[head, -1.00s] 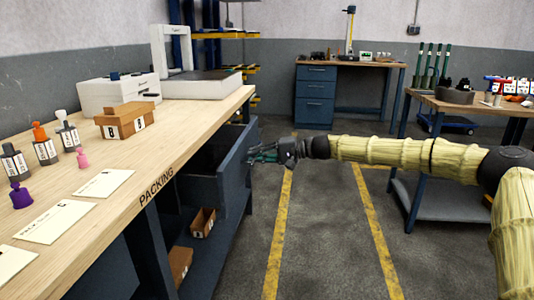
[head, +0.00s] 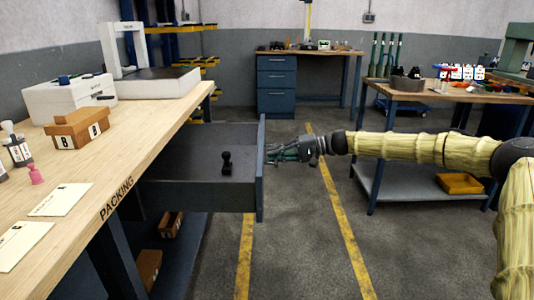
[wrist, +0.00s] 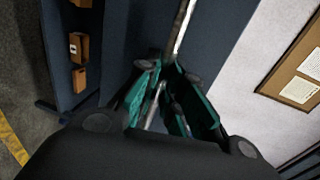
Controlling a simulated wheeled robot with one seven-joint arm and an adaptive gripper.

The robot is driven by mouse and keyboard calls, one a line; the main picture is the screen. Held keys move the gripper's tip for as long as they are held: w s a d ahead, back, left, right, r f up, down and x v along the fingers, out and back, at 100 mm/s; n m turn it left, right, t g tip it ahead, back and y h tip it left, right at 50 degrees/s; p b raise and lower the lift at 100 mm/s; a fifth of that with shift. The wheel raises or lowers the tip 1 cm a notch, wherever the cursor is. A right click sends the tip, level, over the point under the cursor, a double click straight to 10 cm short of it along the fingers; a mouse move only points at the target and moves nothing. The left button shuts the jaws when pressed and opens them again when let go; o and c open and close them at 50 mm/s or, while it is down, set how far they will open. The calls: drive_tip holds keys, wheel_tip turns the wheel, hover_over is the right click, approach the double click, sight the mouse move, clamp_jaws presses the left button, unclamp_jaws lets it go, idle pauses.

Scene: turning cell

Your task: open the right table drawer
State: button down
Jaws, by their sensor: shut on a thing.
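The table drawer (head: 205,199) is a dark blue-grey box under the packing table (head: 150,135). It stands pulled well out, and its inside shows. A small black object (head: 227,163) stands in it. My gripper (head: 272,152) is at the outer face of the drawer front (head: 261,180). In the wrist view its green fingers (wrist: 165,100) are shut around the metal bar handle (wrist: 181,28), which runs along the dark drawer front.
Small brown bins (head: 148,268) sit on the shelf below the drawer. A wooden bench (head: 440,92) with a lower shelf stands to the right, behind my arm. The floor between it and the drawer is clear.

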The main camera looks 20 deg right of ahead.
drive_tip(key=shift+s+f, duration=0.1)
drive_tip(key=shift+f, duration=0.05)
drive_tip(key=c, duration=1.5)
unclamp_jaws()
drive_tip(key=shift+d, duration=0.1)
drive_tip(key=shift+d, duration=0.1)
drive_tip(key=v, duration=1.2)
